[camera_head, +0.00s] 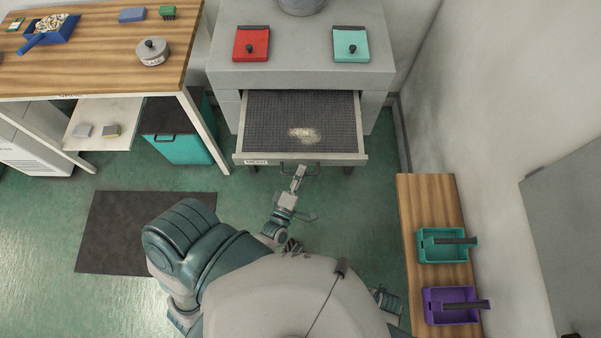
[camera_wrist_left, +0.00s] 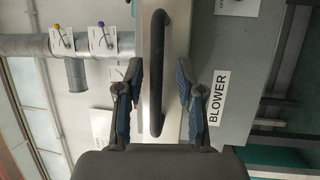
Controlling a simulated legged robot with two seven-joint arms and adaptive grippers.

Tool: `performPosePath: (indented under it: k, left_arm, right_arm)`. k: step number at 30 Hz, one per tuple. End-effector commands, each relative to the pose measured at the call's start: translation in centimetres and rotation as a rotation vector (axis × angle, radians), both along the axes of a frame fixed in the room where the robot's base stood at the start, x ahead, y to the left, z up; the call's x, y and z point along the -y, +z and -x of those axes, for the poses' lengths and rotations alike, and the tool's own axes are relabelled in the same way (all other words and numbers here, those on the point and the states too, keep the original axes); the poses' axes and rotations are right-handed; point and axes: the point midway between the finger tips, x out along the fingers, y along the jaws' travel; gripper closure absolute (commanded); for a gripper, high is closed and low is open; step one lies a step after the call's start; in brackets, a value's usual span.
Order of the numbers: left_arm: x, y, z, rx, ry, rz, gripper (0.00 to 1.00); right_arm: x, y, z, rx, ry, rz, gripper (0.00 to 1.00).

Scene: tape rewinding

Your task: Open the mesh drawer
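The mesh drawer (camera_head: 301,121) is pulled out of the grey cabinet in the head view, with its dark mesh floor showing and a small pale heap (camera_head: 304,135) on it. A label sits at the left of its front. My left gripper (camera_head: 299,172) is at the drawer's front, by the dark handle (camera_head: 285,166). In the left wrist view the fingers (camera_wrist_left: 161,95) are spread on both sides of a dark bar handle (camera_wrist_left: 156,70), apart from it. My right gripper is not seen; only part of my right arm shows.
A red box (camera_head: 252,44) and a teal box (camera_head: 351,45) lie on the cabinet top. A side bench (camera_head: 408,190) holds teal and purple trays at right. A wooden table (camera_head: 100,65) stands at left. A BLOWER label (camera_wrist_left: 219,97) shows beside the handle.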

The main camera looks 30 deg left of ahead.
Motion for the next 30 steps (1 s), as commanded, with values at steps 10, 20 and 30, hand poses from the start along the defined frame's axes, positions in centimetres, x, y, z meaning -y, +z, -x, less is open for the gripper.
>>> performPosePath:
  k: [10, 20, 30]
  left_arm:
    - [0.8, -1.0, 5.2, -0.006, -0.002, 0.000, 0.63]
    - [1.7, -2.1, 10.9, -0.005, -0.003, 0.000, 0.63]
    - [1.8, -2.2, 11.7, -0.003, -0.001, 0.000, 0.63]
  right_arm:
    - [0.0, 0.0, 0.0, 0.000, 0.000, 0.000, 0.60]
    - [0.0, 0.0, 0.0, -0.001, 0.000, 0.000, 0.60]
    - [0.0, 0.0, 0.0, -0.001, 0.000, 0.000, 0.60]
